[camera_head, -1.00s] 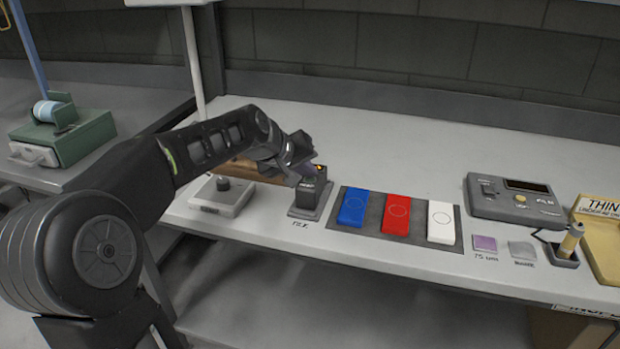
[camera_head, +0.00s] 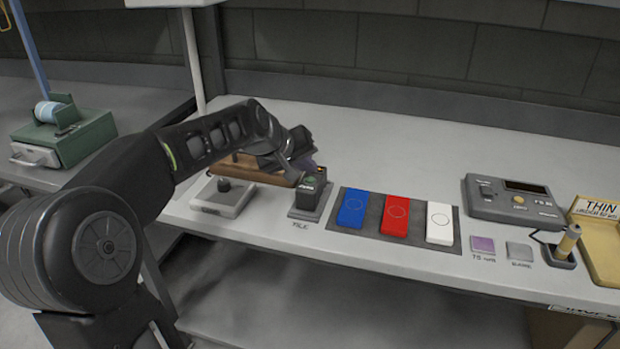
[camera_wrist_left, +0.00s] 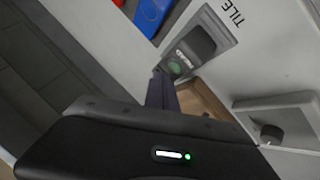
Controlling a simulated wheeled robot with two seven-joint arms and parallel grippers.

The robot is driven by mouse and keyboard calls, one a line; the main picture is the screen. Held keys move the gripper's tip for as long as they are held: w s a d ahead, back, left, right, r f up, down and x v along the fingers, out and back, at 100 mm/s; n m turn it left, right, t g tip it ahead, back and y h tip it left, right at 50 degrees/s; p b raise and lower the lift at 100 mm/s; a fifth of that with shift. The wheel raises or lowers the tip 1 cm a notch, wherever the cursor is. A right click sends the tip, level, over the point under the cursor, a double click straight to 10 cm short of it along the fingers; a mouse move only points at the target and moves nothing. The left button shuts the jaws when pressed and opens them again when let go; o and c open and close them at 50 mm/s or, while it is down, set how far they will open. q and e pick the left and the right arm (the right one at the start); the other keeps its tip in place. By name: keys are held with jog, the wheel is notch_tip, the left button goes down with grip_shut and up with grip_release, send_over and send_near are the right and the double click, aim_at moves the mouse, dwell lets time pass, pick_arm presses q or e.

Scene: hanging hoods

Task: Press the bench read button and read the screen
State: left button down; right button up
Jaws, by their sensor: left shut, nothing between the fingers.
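A small black device (camera_head: 311,201) stands on a plate marked TILE. Its green button (camera_head: 309,181) faces up; the button also shows in the left wrist view (camera_wrist_left: 175,67), beside small white lettering I cannot read surely. My left gripper (camera_head: 308,163) is shut and empty, just behind and above the button; its fingers (camera_wrist_left: 161,90) end close to the button in the left wrist view. Contact cannot be told. A grey console (camera_head: 490,203) at the right has a dark screen (camera_head: 527,187) and a yellow button (camera_head: 519,199); I see no readable value. My right gripper is not seen.
Blue (camera_head: 353,208), red (camera_head: 395,214) and white (camera_head: 440,222) blocks lie on a dark mat right of the device. A white box with a black knob (camera_head: 224,185) stands to its left. A yellow tray marked THIN (camera_head: 600,252) is far right. The bench's back is clear.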

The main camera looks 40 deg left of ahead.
aim_at(308, 181)
pick_arm(q)
jog(key=shift+r+p, duration=1.85)
jog(key=shift+r, duration=0.65)
jog(key=shift+r, duration=0.1)
